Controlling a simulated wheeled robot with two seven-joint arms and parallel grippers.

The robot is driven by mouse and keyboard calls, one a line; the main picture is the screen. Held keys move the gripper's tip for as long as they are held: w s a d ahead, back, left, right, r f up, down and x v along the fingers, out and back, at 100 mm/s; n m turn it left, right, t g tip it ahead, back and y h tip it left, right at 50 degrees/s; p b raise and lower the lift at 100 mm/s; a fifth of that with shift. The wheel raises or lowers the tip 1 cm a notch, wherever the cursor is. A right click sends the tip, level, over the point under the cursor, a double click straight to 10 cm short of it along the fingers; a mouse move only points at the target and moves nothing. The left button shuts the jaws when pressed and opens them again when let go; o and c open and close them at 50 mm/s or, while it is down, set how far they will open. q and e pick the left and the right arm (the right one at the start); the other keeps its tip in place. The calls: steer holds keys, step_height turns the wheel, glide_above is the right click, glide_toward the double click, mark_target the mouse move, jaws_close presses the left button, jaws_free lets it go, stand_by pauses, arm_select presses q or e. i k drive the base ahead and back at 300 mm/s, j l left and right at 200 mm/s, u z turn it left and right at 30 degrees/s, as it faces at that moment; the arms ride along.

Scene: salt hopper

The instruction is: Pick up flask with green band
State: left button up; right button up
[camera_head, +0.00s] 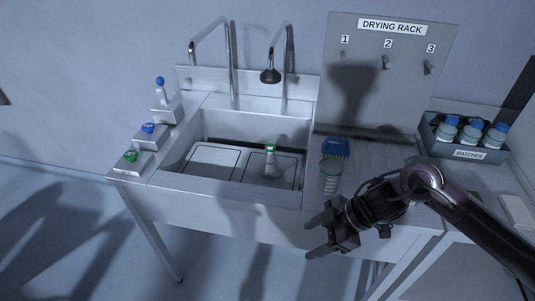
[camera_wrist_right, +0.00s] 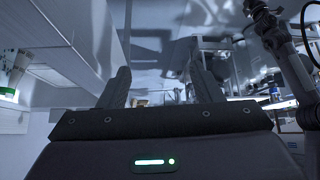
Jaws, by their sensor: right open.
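A small flask with a green band (camera_head: 270,162) stands upright in the right part of the sink basin in the head view. My right gripper (camera_head: 314,236) is open and empty, in front of the sink's front edge, to the right of and nearer than the flask. In the right wrist view its two fingers (camera_wrist_right: 158,90) are spread with nothing between them. My left gripper is in neither view.
Two faucets (camera_head: 271,76) overhang the sink (camera_head: 196,138). Green and blue buttons (camera_head: 130,156) line the left counter. The drying rack board (camera_head: 350,60) stands at the back; a batches crate (camera_head: 436,146) holds bottles at right.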

mark_target(270, 167)
steer(key=i+j, duration=0.1)
steer(key=i, duration=0.55)
steer(key=i+j, duration=0.15)
steer(key=i, duration=0.5)
